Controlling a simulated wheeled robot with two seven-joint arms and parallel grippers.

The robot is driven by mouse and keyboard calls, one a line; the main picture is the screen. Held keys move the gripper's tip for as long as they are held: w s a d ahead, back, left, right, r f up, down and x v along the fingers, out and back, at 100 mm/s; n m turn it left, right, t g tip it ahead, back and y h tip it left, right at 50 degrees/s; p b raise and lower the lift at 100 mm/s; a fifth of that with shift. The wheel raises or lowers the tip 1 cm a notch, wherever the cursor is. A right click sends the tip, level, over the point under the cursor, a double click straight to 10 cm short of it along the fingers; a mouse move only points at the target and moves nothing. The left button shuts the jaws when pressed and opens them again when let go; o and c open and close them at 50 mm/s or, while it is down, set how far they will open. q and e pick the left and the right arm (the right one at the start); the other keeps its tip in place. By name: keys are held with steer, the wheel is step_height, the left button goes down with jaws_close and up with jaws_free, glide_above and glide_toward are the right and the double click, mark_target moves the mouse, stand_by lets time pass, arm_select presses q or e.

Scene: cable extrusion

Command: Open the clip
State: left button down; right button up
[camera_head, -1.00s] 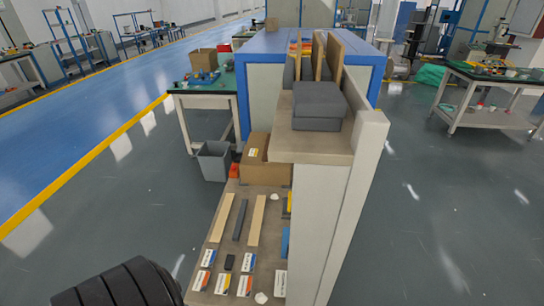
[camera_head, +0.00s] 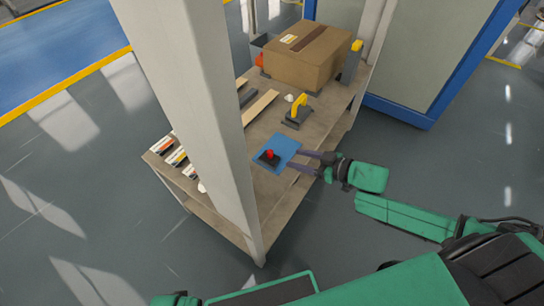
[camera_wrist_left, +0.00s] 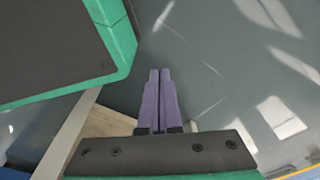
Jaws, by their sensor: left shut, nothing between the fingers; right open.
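Two small devices on the shelf top could be the clip, and I cannot tell which. One is a dark grey piece with a yellow handle (camera_head: 299,108). The other is a black piece with a red knob (camera_head: 268,156) on a blue plate (camera_head: 283,146). My right gripper (camera_head: 291,158) is open, its two purple fingers spread at the right edge of the blue plate, with nothing visible between them. Whether they touch the plate is unclear. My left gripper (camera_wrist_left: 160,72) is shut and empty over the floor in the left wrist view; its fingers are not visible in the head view.
A pale upright post (camera_head: 207,110) stands in front of the shelf (camera_head: 305,126) and hides part of it. A cardboard box (camera_head: 310,54) sits at the back. Boxes with printed labels lie at the left. The floor to the right is clear.

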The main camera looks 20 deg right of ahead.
mark_target(270, 151)
steer(key=b+x, duration=0.2)
steer(key=x, duration=0.8)
steer(key=shift+w+a, duration=0.15)
steer(key=shift+a, duration=0.2)
steer(key=shift+w+a+f, duration=0.1)
steer(key=shift+w+a, duration=0.1)
steer(key=shift+a, duration=0.05)
arm_select(q)
steer(key=w+r, duration=0.2)
steer(key=w+d+r, duration=0.1)
steer(key=shift+w+d+r, duration=0.1)
steer(key=shift+w+r, duration=0.3)
arm_select(e)
steer(key=shift+c, duration=0.4)
jaws_close()
